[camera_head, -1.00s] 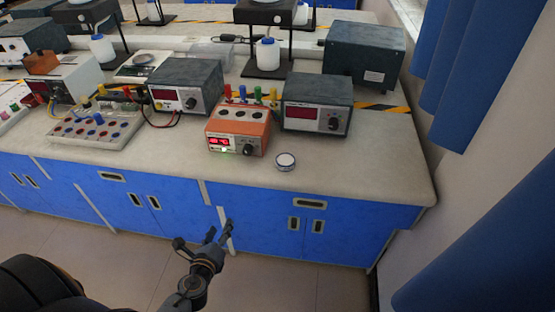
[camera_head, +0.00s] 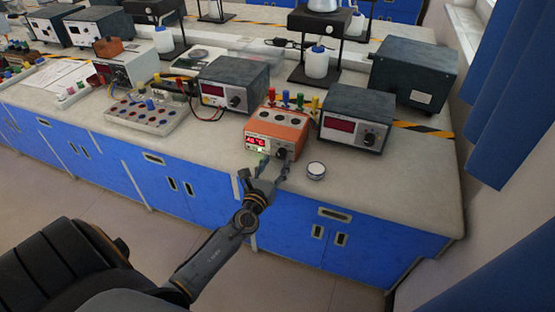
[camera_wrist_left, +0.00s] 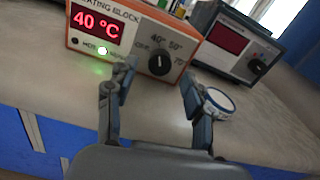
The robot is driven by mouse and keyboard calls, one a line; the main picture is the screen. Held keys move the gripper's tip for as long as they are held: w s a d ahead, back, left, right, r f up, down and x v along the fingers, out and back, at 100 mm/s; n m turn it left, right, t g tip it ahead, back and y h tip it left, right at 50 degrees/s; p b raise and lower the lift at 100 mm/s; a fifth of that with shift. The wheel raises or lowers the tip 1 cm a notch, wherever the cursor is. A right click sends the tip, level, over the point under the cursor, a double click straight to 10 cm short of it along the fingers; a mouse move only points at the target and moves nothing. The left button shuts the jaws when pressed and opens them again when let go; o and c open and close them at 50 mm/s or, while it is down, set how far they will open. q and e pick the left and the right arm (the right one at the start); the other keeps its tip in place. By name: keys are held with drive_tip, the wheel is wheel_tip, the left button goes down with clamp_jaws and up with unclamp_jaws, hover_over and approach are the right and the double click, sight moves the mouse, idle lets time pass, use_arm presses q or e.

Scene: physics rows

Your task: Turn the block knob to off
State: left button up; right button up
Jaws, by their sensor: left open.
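The heating block (camera_head: 277,132) is an orange box near the bench's front edge, with a red display reading 40 °C and a lit green light in the left wrist view. Its black knob (camera_wrist_left: 159,63) has a pale pointer line that stands close to upright, with 40°, 50° and 70° marks around it. In the head view the knob (camera_head: 282,153) is just beyond my left gripper (camera_head: 262,176). My left gripper (camera_wrist_left: 155,90) is open, its fingers apart at either side below the knob, with nothing between them. My right gripper is not in view.
A small round white-lided dish (camera_head: 316,171) stands just right of the left gripper, close to its right finger. A grey power supply (camera_head: 355,118) stands to the right of the block, another (camera_head: 234,85) to the left. Coloured plugs (camera_head: 285,98) rise behind the block.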

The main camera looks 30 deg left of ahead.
use_arm(q)
drive_tip(key=shift+x, duration=1.05)
clamp_jaws()
